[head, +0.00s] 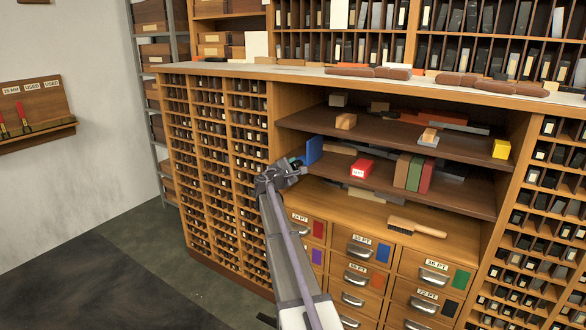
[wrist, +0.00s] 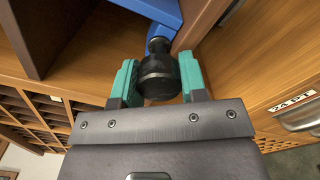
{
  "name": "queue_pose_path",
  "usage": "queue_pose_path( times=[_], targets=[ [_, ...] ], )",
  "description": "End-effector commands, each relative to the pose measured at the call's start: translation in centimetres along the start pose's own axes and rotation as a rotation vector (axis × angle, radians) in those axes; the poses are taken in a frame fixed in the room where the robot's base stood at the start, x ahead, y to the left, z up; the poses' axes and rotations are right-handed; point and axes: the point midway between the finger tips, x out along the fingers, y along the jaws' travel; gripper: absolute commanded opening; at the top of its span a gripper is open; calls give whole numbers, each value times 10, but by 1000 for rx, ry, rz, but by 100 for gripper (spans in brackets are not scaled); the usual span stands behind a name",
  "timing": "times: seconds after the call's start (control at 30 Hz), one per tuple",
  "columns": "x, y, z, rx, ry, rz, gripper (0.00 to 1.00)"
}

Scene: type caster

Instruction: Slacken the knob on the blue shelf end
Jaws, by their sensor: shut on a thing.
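The blue shelf end (head: 314,150) stands at the left end of the middle shelf in the head view. In the wrist view the blue shelf end (wrist: 158,10) is at the top, partly cut off. A black round knob (wrist: 159,76) sticks out from it toward my gripper. My gripper (wrist: 158,84) is shut on the knob, with a teal finger on each side. In the head view my gripper (head: 293,164) reaches the shelf end from the left, and the knob is hard to make out.
Dark wooden shelves (head: 440,186) hold a red box (head: 361,168), green and dark red blocks (head: 412,172) and a yellow block (head: 501,149). A brush (head: 416,227) lies on the ledge below. Labelled drawers (head: 368,250) are underneath, and a pigeonhole rack (head: 215,150) stands left of my arm.

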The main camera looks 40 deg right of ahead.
Motion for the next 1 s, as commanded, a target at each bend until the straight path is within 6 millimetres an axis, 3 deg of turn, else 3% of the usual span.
queue_pose_path(
  times=[0.4, 0.9, 0.93, 1.0],
  targets=[
    [1, 0, 0, -183, 0, 1, 16],
    [2, 0, 0, -202, 0, 2, 16],
    [2, 0, 0, -202, 0, 2, 41],
    [2, 0, 0, -202, 0, 2, 48]
  ],
)
